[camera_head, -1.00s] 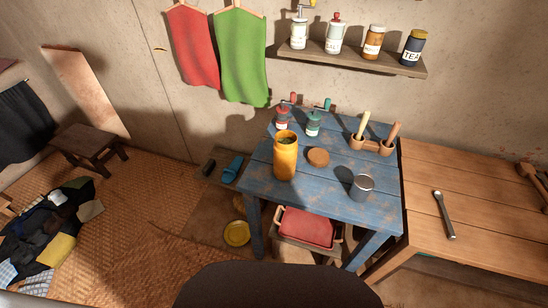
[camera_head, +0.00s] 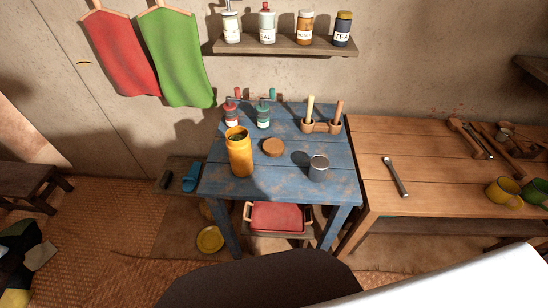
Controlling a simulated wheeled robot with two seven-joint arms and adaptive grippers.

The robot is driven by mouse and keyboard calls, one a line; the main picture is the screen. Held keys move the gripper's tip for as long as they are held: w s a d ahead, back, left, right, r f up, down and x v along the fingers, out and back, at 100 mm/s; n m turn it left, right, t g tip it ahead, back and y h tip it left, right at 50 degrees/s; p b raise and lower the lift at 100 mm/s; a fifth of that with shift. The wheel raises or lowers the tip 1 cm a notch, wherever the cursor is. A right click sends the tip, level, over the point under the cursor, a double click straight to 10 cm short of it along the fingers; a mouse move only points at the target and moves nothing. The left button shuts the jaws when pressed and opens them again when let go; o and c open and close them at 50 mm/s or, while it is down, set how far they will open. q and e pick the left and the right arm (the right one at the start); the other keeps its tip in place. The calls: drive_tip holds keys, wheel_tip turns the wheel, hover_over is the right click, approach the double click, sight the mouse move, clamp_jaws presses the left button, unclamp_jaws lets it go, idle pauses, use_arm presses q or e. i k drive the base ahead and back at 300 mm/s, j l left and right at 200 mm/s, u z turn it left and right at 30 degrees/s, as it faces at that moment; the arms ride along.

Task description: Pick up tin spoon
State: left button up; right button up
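A slim grey metal utensil (camera_head: 396,177), which may be the tin spoon, lies alone on the left part of the brown wooden table (camera_head: 440,205). It has a small rounded far end and a thicker near end; I cannot tell its exact shape. More long utensils (camera_head: 478,140), wooden and dark, lie further back on the right of this table, too small to tell apart. Neither of my grippers shows in the head view.
A blue table (camera_head: 275,185) adjoins on the left, bearing a yellow jar (camera_head: 240,156), a brown lid (camera_head: 273,147), a grey cup (camera_head: 318,168) and a wooden pestle holder (camera_head: 320,126). Yellow and green cups (camera_head: 502,192) stand at right. A shelf (camera_head: 290,46) hangs above.

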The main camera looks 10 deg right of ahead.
sight(389, 162)
drive_tip(key=z, duration=1.7)
drive_tip(key=l, duration=0.15)
